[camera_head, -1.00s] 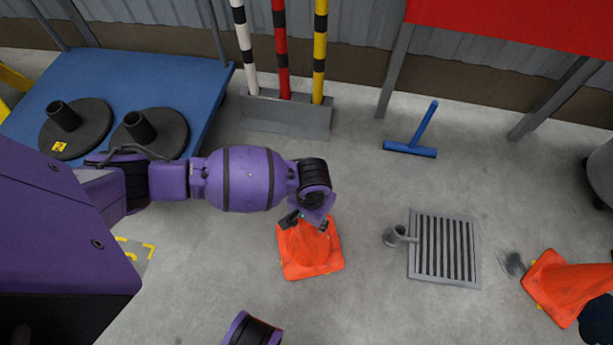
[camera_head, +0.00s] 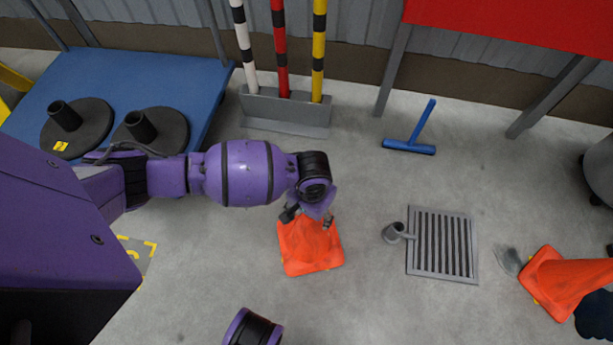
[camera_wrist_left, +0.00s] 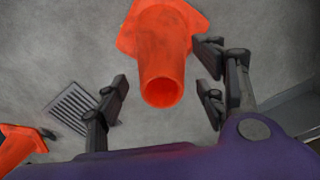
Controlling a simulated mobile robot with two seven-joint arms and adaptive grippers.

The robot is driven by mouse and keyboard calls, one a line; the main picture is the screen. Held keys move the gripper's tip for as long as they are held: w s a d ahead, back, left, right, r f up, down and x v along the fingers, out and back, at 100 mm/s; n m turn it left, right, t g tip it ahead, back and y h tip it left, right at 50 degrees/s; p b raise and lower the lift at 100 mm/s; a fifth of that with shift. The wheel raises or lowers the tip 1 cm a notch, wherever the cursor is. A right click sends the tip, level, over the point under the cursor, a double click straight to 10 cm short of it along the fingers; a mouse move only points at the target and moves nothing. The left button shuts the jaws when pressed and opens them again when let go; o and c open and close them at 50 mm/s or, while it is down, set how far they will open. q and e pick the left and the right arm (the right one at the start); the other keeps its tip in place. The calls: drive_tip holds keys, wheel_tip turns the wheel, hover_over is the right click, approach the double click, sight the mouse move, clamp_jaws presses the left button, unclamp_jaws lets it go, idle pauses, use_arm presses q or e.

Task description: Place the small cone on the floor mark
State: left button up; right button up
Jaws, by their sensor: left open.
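An orange cone (camera_head: 311,250) stands upright on the concrete floor below my left gripper (camera_head: 308,217). My left gripper is open, its fingers on either side of the cone's top. In the left wrist view the cone (camera_wrist_left: 163,60) shows its hollow top between the open fingers (camera_wrist_left: 165,82), with gaps visible on both sides. A floor mark with yellow corner lines (camera_head: 137,252) lies at the left, partly hidden by my purple body. My right gripper is out of view.
Another orange cone (camera_head: 560,283) is at the right, beside a dark object. A floor grate (camera_head: 442,277) and a small grey post (camera_head: 394,232) lie between. A blue squeegee (camera_head: 410,147), a pole stand (camera_head: 285,115) and a blue platform (camera_head: 120,75) are farther back.

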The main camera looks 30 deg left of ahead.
use_arm(q)
wheel_tip(320, 180, up, 10)
drive_tip(key=p, duration=0.4)
